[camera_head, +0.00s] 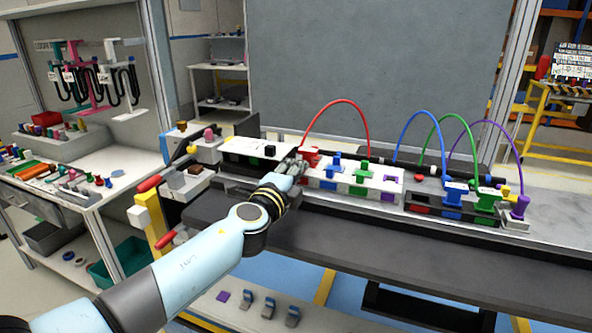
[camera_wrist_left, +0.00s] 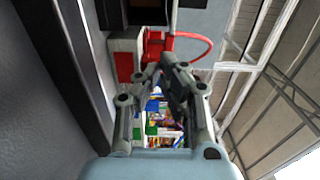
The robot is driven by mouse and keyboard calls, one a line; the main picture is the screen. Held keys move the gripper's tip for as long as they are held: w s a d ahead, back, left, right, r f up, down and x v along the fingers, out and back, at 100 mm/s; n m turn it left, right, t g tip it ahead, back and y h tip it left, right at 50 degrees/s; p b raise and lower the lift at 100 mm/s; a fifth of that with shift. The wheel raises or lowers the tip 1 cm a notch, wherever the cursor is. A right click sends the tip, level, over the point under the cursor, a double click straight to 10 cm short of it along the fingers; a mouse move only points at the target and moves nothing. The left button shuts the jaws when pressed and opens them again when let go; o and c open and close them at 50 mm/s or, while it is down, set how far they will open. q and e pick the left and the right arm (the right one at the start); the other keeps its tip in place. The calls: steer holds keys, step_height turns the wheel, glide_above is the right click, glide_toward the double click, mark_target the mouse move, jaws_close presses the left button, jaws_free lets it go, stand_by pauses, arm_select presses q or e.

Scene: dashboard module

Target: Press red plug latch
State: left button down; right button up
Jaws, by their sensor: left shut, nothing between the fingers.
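The red plug (camera_head: 311,153) sits at the left end of the white connector module (camera_head: 345,187), with a red cable (camera_head: 341,101) arching from it to the right. My left gripper (camera_head: 294,166) is shut and empty, just left of and in front of the red plug. In the left wrist view the gripper (camera_wrist_left: 166,72) is close beside the red plug (camera_wrist_left: 124,66). I cannot tell whether the fingertips touch it. The latch itself is too small or hidden to make out. My right gripper is not in view.
Blue (camera_head: 337,160), green (camera_head: 360,178) and purple parts sit along the module. A second module (camera_head: 433,205) to the right carries blue, green and purple cables. A parts workbench (camera_head: 125,157) stands at the left. The dark front ledge (camera_head: 400,240) is clear.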

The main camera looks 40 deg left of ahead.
arm_select(q)
steer(key=shift+w, duration=0.1)
steer(key=shift+b+x, duration=0.65)
steer(key=shift+x, duration=0.2)
steer(key=shift+r, duration=0.25)
steer(key=shift+s+d+f, duration=0.1)
steer(key=shift+s+f, duration=0.05)
steer(key=shift+s, duration=0.25)
steer(key=v, duration=0.7)
steer(key=shift+f, duration=0.1)
steer(key=shift+s, duration=0.15)
